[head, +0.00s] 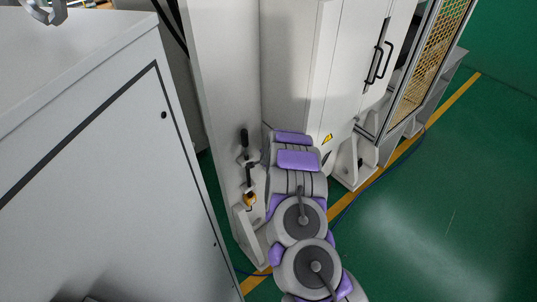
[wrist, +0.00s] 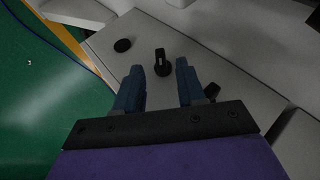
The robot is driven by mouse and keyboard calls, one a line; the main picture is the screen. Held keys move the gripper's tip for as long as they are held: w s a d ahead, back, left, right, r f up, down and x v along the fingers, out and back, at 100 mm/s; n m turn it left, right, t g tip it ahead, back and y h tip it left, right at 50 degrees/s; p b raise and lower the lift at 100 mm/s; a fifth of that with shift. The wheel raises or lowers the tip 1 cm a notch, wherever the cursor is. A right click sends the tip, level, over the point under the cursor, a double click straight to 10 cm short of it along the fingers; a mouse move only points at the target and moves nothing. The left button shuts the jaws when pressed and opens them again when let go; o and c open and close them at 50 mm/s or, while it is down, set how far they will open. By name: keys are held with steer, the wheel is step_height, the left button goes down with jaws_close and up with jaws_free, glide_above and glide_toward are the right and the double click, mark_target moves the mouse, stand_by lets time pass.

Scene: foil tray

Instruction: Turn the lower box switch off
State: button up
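In the wrist view, a black rotary switch (wrist: 162,63) stands out from a pale grey panel (wrist: 110,62), its narrow handle pointing toward the top of the picture. My gripper (wrist: 159,70) is open, with one blue-grey finger on each side of the switch and visible gaps between. I cannot tell whether the fingertips reach around it in depth. A round black part (wrist: 122,45) sits to the left of the switch. Another dark part (wrist: 211,91) shows partly behind the right finger. In the head view my arm hides most of the gripper; dark handles (head: 244,138) show on the narrow panel beside it.
A large grey cabinet (head: 110,160) stands at the left. White cabinets with black door handles (head: 379,63) stand behind my arm. A yellow floor line (head: 440,112) and a dark cable (head: 372,178) cross the green floor. Open floor lies to the right.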

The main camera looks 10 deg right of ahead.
steer(key=d+p+v, duration=0.1)
steer(key=p+v, duration=0.5)
steer(key=v, duration=0.8)
steer(key=shift+a+p, duration=0.35)
steer(key=shift+a, duration=0.1)
steer(key=shift+c, duration=0.3)
